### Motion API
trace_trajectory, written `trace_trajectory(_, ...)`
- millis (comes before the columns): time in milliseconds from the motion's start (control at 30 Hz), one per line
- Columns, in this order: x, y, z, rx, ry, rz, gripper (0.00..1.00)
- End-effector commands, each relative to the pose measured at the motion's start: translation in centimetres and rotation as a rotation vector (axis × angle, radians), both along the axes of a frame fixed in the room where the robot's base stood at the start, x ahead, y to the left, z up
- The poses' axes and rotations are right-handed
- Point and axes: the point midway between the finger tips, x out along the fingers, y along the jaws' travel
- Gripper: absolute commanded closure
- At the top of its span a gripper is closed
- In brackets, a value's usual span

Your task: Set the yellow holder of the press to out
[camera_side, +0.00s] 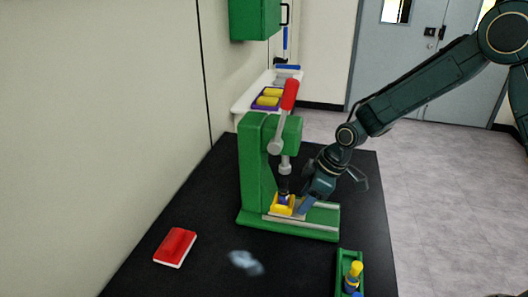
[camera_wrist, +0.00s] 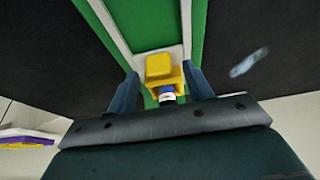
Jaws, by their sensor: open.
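The green press (camera_side: 252,165) stands on the black table, with its red-tipped lever (camera_side: 290,95) pointing up. The yellow holder (camera_side: 283,208) sits on the press's pale rail, under the plunger. My gripper (camera_side: 301,204) is low at the right of the holder in the side view. In the wrist view, the open fingers (camera_wrist: 163,88) lie on either side of the holder's near part. Contact cannot be told.
A red and white block (camera_side: 175,246) and a pale bluish, blurry item (camera_side: 245,263) lie at the front. A green rack (camera_side: 350,272) with a yellow-topped item stands front right. The rail (camera_side: 320,229) is bare to the holder's right. A white shelf (camera_side: 250,97) holds yellow-topped items behind.

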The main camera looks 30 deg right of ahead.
Motion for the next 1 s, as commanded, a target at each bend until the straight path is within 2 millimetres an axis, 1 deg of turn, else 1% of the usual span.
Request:
trace_trajectory(67,0.0,0.0,0.0,0.0,0.0,0.0,0.49)
trace_trajectory(100,0.0,0.0,0.0,0.0,0.0,0.0,0.57)
trace_trajectory(267,0.0,0.0,0.0,0.0,0.0,0.0,0.88)
trace_trajectory(300,0.0,0.0,0.0,0.0,0.0,0.0,0.96)
trace_trajectory(333,0.0,0.0,0.0,0.0,0.0,0.0,1.0)
trace_trajectory(500,-0.1,-0.1,0.0,0.0,0.001,0.0,1.0)
trace_trajectory(633,-0.7,-0.8,0.0,0.0,0.001,-0.002,1.0)
trace_trajectory(767,-2.0,-2.1,0.0,0.0,0.002,-0.004,1.0)
trace_trajectory(1000,-4.9,-5.2,0.0,-0.001,0.001,-0.005,1.0)
